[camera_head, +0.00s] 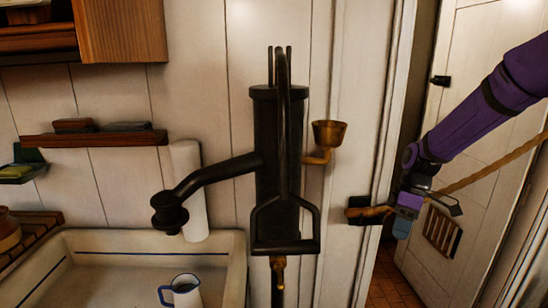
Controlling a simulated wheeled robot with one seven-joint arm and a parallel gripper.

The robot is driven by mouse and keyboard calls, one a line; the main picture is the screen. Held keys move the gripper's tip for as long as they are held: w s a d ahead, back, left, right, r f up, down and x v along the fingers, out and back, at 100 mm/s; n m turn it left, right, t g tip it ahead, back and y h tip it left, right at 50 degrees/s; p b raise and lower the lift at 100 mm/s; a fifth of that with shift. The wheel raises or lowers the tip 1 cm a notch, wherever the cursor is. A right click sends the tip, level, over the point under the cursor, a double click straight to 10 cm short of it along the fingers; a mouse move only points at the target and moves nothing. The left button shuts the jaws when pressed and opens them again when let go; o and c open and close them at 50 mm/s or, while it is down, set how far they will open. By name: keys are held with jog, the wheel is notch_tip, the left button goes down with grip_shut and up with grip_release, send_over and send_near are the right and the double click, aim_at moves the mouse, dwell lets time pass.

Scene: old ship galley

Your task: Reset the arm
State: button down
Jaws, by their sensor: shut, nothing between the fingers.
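My purple arm reaches in from the right edge. My gripper (403,222) hangs at its end, in front of the door opening and right of the black hand pump (278,165). The gripper is shut and holds nothing. It is apart from the pump and the sink. The fingers are small and dark in this view, so their exact outline is hard to make out.
A white sink (85,240) with a white jug (182,292) in it stands at the lower left. A brass cup (329,133) is mounted beside the pump. A small shelf (95,139) is on the wall. A rope (500,163) runs near my arm. An open doorway lies behind.

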jog(key=s+r+m+t+h, duration=0.1)
jog(key=s+r+m+t, duration=0.3)
jog(key=s+r, duration=0.6)
jog(key=s+r+m+t+h, duration=0.2)
jog(key=s+r+m+t, duration=0.2)
jog(key=s, duration=1.1)
notch_tip(320, 180, up, 6)
jog(key=m, duration=0.3)
jog(key=shift+s+a+t, duration=0.4)
